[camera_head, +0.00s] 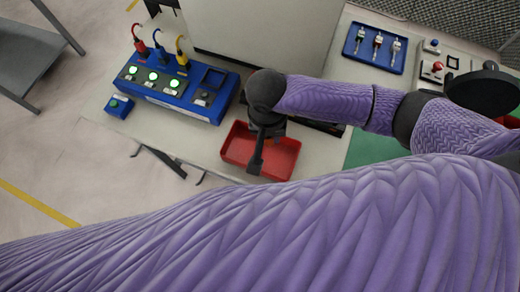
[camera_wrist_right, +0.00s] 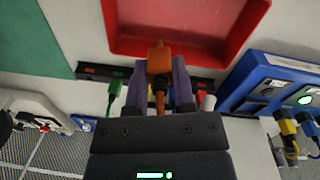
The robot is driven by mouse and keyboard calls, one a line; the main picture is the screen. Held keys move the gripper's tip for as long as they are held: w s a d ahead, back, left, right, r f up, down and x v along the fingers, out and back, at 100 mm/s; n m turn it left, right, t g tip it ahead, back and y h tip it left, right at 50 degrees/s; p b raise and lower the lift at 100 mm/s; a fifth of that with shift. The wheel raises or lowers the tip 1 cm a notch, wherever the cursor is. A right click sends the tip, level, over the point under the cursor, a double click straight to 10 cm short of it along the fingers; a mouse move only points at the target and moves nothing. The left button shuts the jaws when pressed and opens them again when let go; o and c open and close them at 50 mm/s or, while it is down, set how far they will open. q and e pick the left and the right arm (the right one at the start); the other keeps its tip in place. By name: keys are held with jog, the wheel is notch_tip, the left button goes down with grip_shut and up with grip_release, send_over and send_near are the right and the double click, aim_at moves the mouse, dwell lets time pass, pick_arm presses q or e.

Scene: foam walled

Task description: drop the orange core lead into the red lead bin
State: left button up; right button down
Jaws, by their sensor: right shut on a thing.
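The orange core lead (camera_wrist_right: 159,62) is pinched between the two fingers of my right gripper (camera_wrist_right: 160,80), with its orange plug pointing out past the fingertips. The red lead bin (camera_wrist_right: 180,45) is just beyond the plug in the right wrist view. In the head view my right gripper (camera_head: 256,160) is above the red bin (camera_head: 284,163), and the lead cannot be made out there. My left gripper is not in view.
A blue test block (camera_head: 185,97) with red, blue and yellow leads and green lights stands left of the bin. A large pale panel (camera_head: 265,35) stands behind.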

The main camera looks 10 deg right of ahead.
jog(key=c, duration=0.6)
grip_release()
jog(key=shift+o, duration=1.1)
jog(key=r+p, duration=0.1)
jog(key=r, duration=0.2)
jog(key=r+p, duration=0.1)
jog(key=r, duration=0.2)
jog(key=r+p, duration=0.1)
jog(key=r, duration=0.2)
jog(key=shift+w+a+r, duration=0.1)
jog(key=shift+a+r, duration=0.15)
jog(key=shift+r, duration=0.15)
